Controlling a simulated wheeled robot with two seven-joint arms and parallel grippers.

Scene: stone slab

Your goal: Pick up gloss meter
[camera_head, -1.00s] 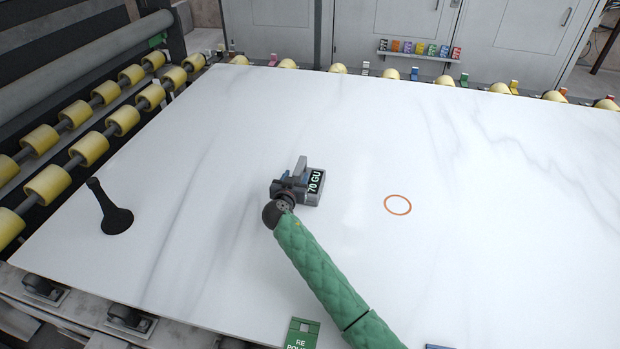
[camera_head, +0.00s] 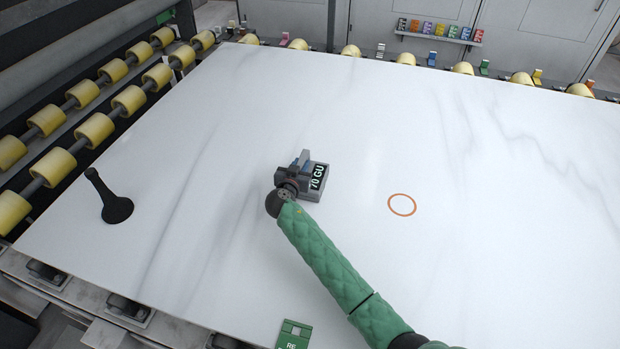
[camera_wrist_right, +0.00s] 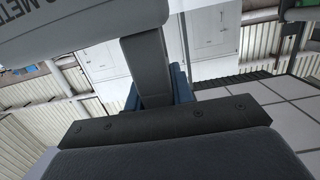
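The gloss meter (camera_head: 318,181) is a small grey block with a raised handle and a dark display reading "70 GU". It is on or just above the white slab, left of the orange ring; I cannot tell which. My right gripper (camera_head: 292,174) is at the handle, at the end of the green-sleeved arm. In the right wrist view the grey handle (camera_wrist_right: 146,62) stands between the blue finger pads (camera_wrist_right: 181,86), which look closed against it. Part of the meter's lettered body (camera_wrist_right: 75,25) fills the upper left. My left gripper is not in view.
The white slab (camera_head: 480,260) is mostly clear. An orange ring (camera_head: 402,205) is marked right of the meter. A dark handled tool (camera_head: 113,205) stands at the left. A green card (camera_head: 294,334) lies at the front edge. Yellow rollers (camera_head: 96,129) line the left and back.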

